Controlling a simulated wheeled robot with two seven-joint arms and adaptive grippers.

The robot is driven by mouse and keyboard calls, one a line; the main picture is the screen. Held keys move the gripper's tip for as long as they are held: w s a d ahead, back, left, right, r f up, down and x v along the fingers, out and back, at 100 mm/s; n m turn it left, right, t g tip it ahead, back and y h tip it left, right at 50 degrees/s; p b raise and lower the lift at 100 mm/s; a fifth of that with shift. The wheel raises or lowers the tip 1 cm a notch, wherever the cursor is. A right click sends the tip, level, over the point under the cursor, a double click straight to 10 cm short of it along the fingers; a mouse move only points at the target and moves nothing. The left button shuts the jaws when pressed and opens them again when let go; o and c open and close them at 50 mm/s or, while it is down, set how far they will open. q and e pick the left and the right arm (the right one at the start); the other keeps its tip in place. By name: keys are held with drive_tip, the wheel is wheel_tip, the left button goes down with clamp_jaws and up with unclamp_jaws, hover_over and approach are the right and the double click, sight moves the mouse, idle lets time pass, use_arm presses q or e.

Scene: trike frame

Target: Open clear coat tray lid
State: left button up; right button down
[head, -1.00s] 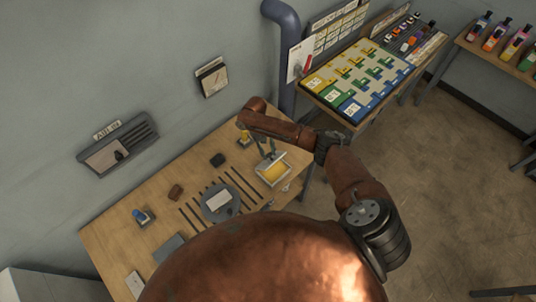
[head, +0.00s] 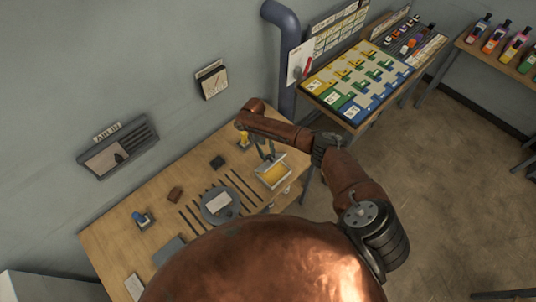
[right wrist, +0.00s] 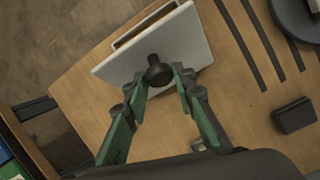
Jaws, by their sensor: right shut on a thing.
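The clear coat tray (head: 287,180) stands near the right end of the wooden bench in the head view, with yellow showing inside it. Its pale grey lid (right wrist: 190,42) fills the upper middle of the right wrist view, with a dark round knob (right wrist: 158,72) on it. The lid looks tilted up off the tray. My right gripper (head: 267,155) has its green fingers on either side of the knob, shut on it; they also show in the right wrist view (right wrist: 160,78). My left gripper is not in view.
Several dark strips (head: 240,187) and a round grey plate (head: 217,205) lie left of the tray. A small dark block (head: 217,162) and a yellow item (head: 243,138) sit toward the wall. A board with coloured pieces (head: 358,78) stands beyond the bench.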

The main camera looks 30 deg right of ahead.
drive_tip(key=shift+a+f, duration=0.2)
drive_tip(key=shift+a, duration=0.35)
drive_tip(key=c, duration=2)
unclamp_jaws()
drive_tip(key=o, duration=0.3)
drive_tip(key=shift+w+f, duration=0.1)
drive_tip(key=shift+w, duration=0.15)
drive_tip(key=shift+s+d+r, duration=0.1)
drive_tip(key=shift+d+r, duration=0.1)
drive_tip(key=shift+d, duration=0.05)
drive_tip(key=shift+r, duration=0.15)
drive_tip(key=v, duration=1.1)
drive_tip(key=shift+a+r, duration=0.1)
drive_tip(key=shift+r, duration=0.15)
drive_tip(key=shift+c, duration=0.5)
